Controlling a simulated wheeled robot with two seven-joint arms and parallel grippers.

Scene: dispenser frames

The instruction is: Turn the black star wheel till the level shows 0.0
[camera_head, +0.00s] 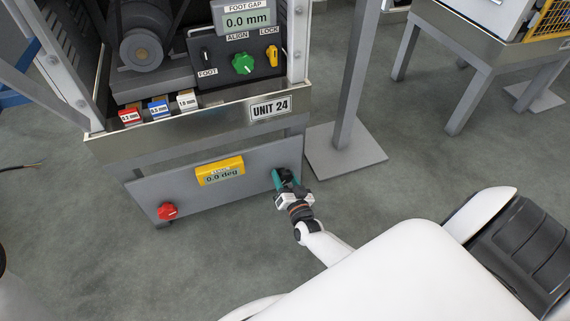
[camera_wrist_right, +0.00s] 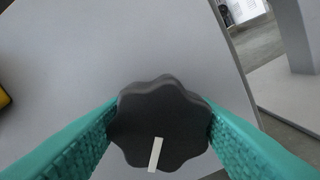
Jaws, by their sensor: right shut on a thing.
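The black star wheel (camera_wrist_right: 162,112) sits on the right part of the lower grey panel, with a white mark pointing down in the wrist view. In the head view it is mostly hidden by my right gripper (camera_head: 283,182). My right gripper's teal fingers (camera_wrist_right: 160,130) are shut on the wheel, one on each side. The yellow level display (camera_head: 220,171) on the same panel reads 0.0 deg. It also shows as a yellow edge at the left of the wrist view (camera_wrist_right: 3,97). My left gripper is not in view.
Above are a FOOT GAP display (camera_head: 247,19) reading 0.0 mm, a green knob (camera_head: 243,64), a yellow lock lever (camera_head: 272,55) and several labelled blocks. A grey post with a floor plate (camera_head: 345,158) stands right of the panel.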

